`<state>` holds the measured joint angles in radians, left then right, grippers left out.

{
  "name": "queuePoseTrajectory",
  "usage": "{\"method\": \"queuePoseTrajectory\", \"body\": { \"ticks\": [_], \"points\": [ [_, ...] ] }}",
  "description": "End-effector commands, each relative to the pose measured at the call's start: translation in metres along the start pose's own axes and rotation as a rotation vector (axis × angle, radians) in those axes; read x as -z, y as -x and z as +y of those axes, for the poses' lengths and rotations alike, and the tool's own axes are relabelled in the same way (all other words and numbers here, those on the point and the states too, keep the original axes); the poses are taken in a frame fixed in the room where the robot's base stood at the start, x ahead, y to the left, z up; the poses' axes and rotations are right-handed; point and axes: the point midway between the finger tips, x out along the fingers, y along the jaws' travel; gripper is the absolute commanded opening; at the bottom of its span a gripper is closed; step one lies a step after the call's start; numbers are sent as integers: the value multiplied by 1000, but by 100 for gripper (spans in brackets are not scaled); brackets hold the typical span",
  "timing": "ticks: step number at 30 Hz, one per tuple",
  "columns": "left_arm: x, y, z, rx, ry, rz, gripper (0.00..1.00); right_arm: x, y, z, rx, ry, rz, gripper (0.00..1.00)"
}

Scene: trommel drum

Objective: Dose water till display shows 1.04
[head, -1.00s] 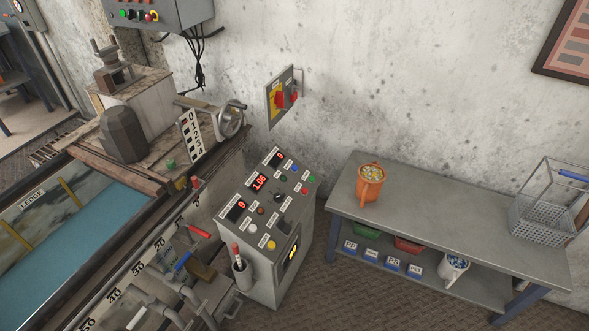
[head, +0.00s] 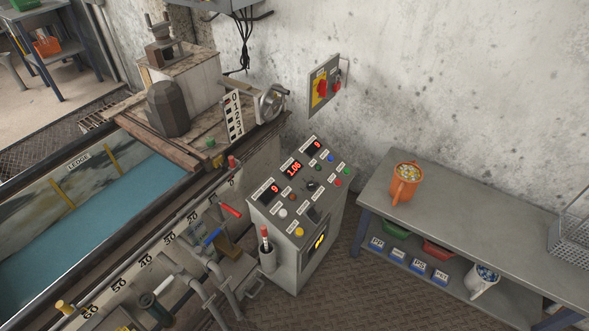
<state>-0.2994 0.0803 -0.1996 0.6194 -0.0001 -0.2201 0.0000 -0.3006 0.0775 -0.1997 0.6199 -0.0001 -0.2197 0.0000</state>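The grey control cabinet (head: 306,228) stands in the middle, with red-lit displays and coloured buttons on its sloping top. The middle display (head: 294,169) appears to read 1.06. Two other red displays show beside it, one at the left (head: 275,188) and one at the upper right (head: 317,146). Their small labels are too small to read. Blue-green water (head: 110,215) fills the tank at the left. Pipes with a red-handled valve (head: 230,211) and a blue-handled valve (head: 212,237) run along the tank's near side. Neither of my grippers is in view.
A grey bench (head: 455,205) at the right carries an orange mug (head: 404,187) of pale pieces and a wire basket (head: 575,245). Its lower shelf holds bins and a white mug (head: 484,279). A red-and-yellow switch (head: 321,87) is on the wall. Floor shows between cabinet and bench.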

Motion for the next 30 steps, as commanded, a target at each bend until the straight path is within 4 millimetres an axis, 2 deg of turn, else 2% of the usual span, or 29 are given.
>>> {"method": "queuePoseTrajectory", "body": {
  "ticks": [1, 5, 6, 30],
  "points": [
    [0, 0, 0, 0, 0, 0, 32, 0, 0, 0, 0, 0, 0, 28],
    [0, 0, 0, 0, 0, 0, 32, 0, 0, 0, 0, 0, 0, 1],
    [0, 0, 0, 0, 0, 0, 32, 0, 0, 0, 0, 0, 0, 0],
    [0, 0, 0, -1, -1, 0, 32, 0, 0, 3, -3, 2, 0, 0]
  ]
}}
